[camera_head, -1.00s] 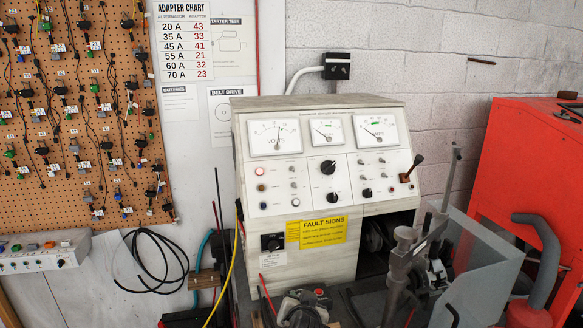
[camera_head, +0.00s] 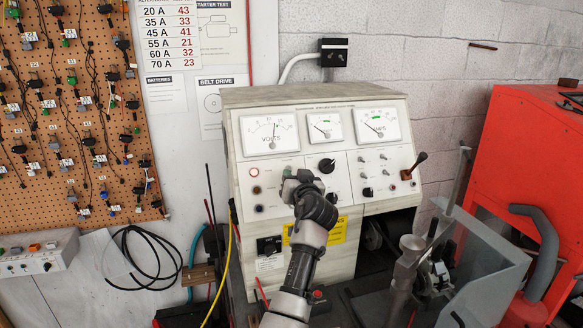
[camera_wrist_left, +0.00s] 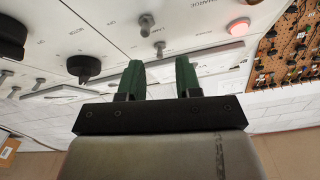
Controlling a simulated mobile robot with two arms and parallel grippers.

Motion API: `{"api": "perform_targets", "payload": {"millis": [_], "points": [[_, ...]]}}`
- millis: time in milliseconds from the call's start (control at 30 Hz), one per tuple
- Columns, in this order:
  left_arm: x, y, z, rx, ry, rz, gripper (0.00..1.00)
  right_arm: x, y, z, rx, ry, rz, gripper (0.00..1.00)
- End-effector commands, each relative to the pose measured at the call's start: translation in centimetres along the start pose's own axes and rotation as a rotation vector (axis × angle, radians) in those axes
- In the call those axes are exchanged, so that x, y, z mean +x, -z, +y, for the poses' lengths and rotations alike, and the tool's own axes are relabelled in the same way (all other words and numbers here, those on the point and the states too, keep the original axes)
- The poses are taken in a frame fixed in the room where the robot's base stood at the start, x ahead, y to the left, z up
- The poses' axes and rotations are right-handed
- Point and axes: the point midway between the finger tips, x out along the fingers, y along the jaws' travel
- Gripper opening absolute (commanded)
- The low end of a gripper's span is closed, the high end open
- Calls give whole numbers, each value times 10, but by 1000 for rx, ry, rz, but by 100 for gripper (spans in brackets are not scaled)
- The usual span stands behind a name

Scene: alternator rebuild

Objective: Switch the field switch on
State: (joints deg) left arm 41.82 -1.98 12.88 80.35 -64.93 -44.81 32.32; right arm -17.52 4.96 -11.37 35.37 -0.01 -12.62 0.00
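The white test bench panel (camera_head: 243,190) carries meters, lamps, knobs and small metal toggle switches. I cannot read which toggle is the field switch. My left gripper (camera_head: 302,180) is raised in front of the panel's left-middle part and hides the toggles there. In the left wrist view its two green fingers (camera_wrist_left: 160,75) are apart with nothing between them. One metal toggle (camera_wrist_left: 160,47) is just beyond the fingertips, and another toggle (camera_wrist_left: 146,24) stands farther off. A lit red lamp (camera_wrist_left: 239,26) is to their right. My right gripper is not in view.
Black knobs (camera_head: 327,165) (camera_wrist_left: 84,67) sit near the toggles. A lever (camera_head: 414,165) sticks out at the panel's right. A yellow fault sign (camera_head: 340,230) is partly behind my arm. A grey metal guard (camera_head: 485,260) and red cabinet (camera_head: 530,140) stand at the right.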

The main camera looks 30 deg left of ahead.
Motion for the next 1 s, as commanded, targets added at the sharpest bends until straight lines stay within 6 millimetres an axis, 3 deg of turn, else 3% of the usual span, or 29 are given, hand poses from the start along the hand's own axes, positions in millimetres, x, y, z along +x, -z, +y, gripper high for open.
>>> {"api": "perform_targets", "payload": {"millis": [233,600,833,1000], "points": [[26,1,0,1,0,1,34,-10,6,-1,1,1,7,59],[30,0,0,0,0,0,34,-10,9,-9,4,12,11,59],[29,0,0,0,0,0,0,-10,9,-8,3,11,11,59],[29,0,0,-1,-1,0,0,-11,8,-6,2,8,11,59]]}}
